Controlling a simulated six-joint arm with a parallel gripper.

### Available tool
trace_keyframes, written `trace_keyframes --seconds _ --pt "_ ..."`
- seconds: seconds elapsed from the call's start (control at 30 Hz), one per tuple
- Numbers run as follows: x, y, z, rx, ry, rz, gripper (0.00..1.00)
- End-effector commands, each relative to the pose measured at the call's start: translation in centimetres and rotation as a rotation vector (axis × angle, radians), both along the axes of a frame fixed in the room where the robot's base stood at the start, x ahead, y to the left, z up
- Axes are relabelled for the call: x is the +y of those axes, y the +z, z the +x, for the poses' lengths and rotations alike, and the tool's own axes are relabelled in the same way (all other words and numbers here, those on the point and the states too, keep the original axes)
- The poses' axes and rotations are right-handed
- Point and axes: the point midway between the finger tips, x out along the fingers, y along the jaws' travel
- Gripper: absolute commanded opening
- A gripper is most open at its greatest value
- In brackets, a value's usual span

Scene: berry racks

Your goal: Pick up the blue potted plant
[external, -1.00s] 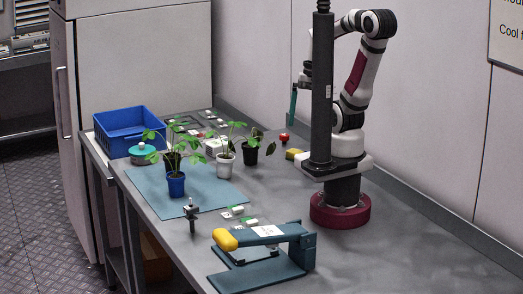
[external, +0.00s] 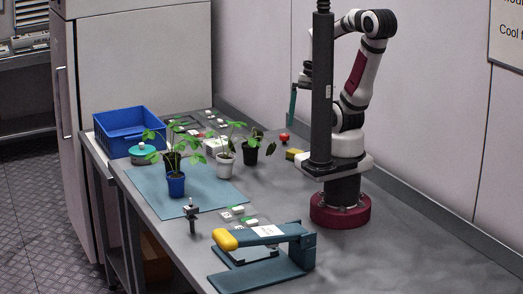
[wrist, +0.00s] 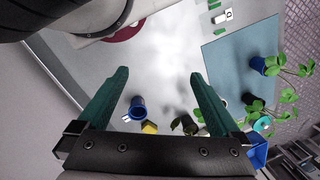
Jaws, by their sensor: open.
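The blue potted plant (external: 176,186) stands upright on the light blue mat (external: 212,192), its green leaves spreading above the pot. In the wrist view its blue pot (wrist: 258,64) is at the right, well outside the jaws. My gripper (wrist: 159,74) is open and empty, with teal fingers wide apart over the grey bench. In the external view my gripper (external: 293,103) hangs high at the back, right of the plants and far from the blue pot. The post partly hides my arm.
A white pot (external: 224,166), a black pot (external: 250,155) and a dark pot (external: 172,162) with plants stand near the blue one. A blue crate (external: 130,134) and teal lidded pot (external: 143,156) are at the left. A teal press (external: 262,270) stands in front.

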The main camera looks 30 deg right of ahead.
Motion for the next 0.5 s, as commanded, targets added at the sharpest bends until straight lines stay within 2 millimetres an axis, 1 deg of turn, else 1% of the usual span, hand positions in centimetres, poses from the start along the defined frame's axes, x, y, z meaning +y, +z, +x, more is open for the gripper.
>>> trace_keyframes --seconds 0.13,0.2,0.27,0.37,0.47,0.5 --pt "0.0 0.0 0.0 0.000 0.000 0.000 1.00" --pt "0.0 0.6 0.1 -0.003 0.000 0.001 1.00" --pt "0.0 1.8 0.1 -0.006 0.000 0.000 1.00" --pt "0.0 5.0 0.2 -0.008 0.000 0.000 1.00" --pt "0.2 4.2 2.4 -0.075 0.103 -0.031 1.00" --pt "0.4 3.8 3.5 -0.113 0.145 -0.045 1.00"
